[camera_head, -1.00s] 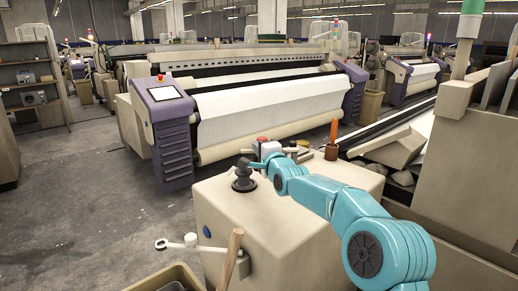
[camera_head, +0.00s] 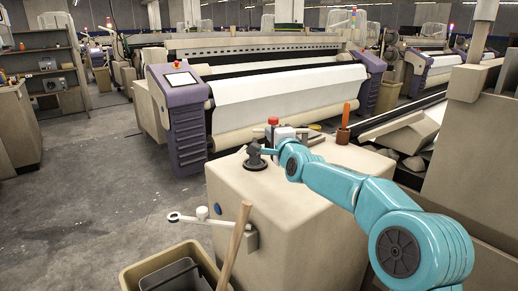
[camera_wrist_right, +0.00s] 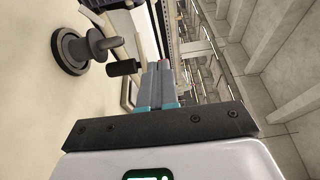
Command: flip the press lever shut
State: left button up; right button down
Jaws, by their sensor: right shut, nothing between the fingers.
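The press lever is hard to single out. A dark round base with a short post (camera_head: 255,160) stands on top of the beige cabinet (camera_head: 300,205); it also shows in the right wrist view (camera_wrist_right: 72,50). A short black cylinder, perhaps the lever's grip (camera_wrist_right: 122,68), sits between that post and my right fingers in the wrist view. My right gripper (camera_wrist_right: 158,82) is shut and empty, its grey fingertips close beside the black cylinder; contact cannot be told. In the head view my teal right arm reaches in from the right and its wrist hides part of the cabinet top. My left gripper is out of view.
A red knob (camera_head: 273,121) and an orange-handled tool in a brown holder (camera_head: 344,130) stand at the cabinet's back. A pale arm with a ring end (camera_head: 174,217) juts from its left side. A bin (camera_head: 135,272) and wooden handle (camera_head: 235,245) are in front. Floor is clear at left.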

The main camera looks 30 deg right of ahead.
jog(key=s+a, duration=0.3)
jog(key=a, duration=0.4)
jog(key=shift+f, duration=0.15)
jog(key=shift+s, duration=0.15)
